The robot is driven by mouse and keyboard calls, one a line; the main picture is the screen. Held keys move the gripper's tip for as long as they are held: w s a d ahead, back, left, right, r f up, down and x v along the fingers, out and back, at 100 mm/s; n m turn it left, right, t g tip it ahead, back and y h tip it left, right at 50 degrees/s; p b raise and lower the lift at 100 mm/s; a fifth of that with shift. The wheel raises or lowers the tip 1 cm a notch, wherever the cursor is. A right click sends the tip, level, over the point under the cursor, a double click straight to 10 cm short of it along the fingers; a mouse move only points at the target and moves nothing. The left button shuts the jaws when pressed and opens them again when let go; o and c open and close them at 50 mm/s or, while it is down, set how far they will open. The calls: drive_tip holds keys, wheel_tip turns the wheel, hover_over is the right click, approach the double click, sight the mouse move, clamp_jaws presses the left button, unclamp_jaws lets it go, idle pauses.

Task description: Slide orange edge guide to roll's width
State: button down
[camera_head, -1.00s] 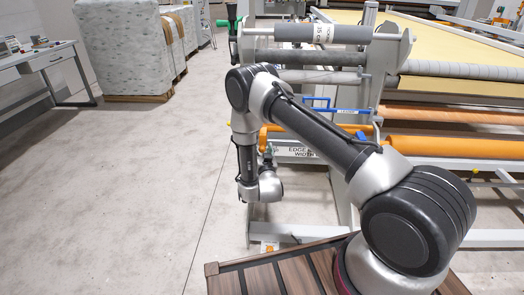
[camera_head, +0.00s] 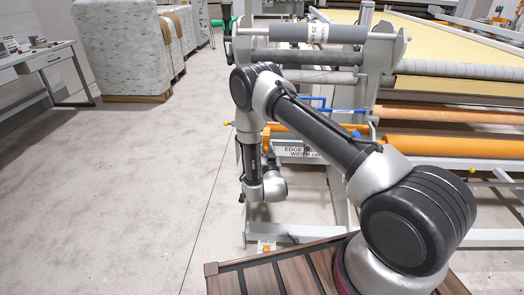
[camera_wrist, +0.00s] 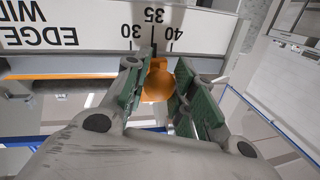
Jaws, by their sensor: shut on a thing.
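The orange edge guide (camera_wrist: 157,86) shows in the wrist view as a rounded knob between the two green-padded fingers of my gripper (camera_wrist: 158,100), which is shut on it. A dark pointer above the knob stands at about the 35 mark of the white scale (camera_wrist: 200,30), between 30 and 40. The scale's lettering appears upside down there. In the head view my arm hides most of the guide and gripper. The grey roll (camera_head: 290,33), with a small white label whose print is hard to read, lies across the top of the stand.
The edge-guide width label (camera_head: 300,152) is on the stand's front, right of my wrist. An orange roll (camera_head: 450,147) and a yellow-topped table (camera_head: 450,45) are at right. Wrapped bales (camera_head: 122,50) and a desk (camera_head: 45,65) stand at left, with open floor between.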

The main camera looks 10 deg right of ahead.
drive_tip(key=c, duration=1.1)
unclamp_jaws()
drive_tip(key=shift+d, duration=0.1)
drive_tip(key=shift+c, duration=0.2)
drive_tip(key=s+a, duration=0.1)
drive_tip(key=s, duration=1.1)
drive_tip(key=shift+a, duration=0.2)
